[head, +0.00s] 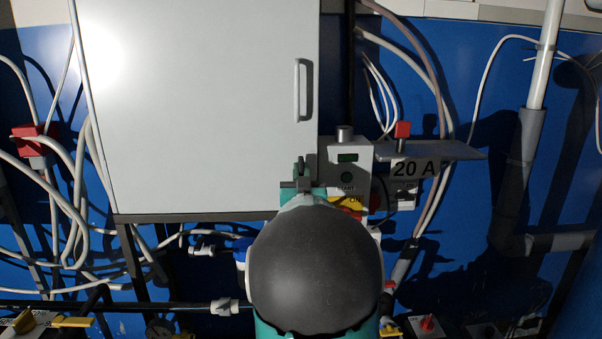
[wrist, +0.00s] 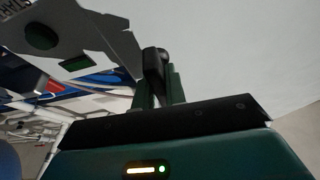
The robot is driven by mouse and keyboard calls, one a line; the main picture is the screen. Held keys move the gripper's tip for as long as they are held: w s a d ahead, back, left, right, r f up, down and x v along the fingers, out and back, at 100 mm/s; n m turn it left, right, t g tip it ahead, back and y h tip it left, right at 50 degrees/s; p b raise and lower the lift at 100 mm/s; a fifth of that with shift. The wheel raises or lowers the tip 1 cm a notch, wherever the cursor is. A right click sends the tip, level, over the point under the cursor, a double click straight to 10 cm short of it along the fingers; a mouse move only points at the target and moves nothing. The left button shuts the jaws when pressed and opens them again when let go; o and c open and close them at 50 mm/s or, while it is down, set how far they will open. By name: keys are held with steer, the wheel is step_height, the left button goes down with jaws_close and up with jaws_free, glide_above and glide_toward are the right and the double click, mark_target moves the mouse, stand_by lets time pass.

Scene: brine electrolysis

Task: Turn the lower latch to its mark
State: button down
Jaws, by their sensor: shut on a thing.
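The grey-white cabinet door (head: 200,105) is closed, with a handle (head: 304,90) near its right edge. My gripper (head: 302,172) is at the lower right corner of the door, seen past my dark round arm joint. In the wrist view my gripper (wrist: 160,88) has its green fingers shut on a small black latch (wrist: 153,62), which stands out from the pale door surface. Its turning angle is hard to judge. The latch is hidden behind my fingers in the head view. I cannot make out its mark in either view.
A grey control box (head: 346,158) with a green display and a START button stands just right of my gripper. A shelf marked 20 A (head: 430,150) juts out further right. Pale cables (head: 65,200) hang at the left, and a grey pipe (head: 525,170) runs down the right.

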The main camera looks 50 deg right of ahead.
steer(key=c, duration=1.4)
jaws_free()
steer(key=shift+c, duration=0.2)
steer(key=v, duration=1.4)
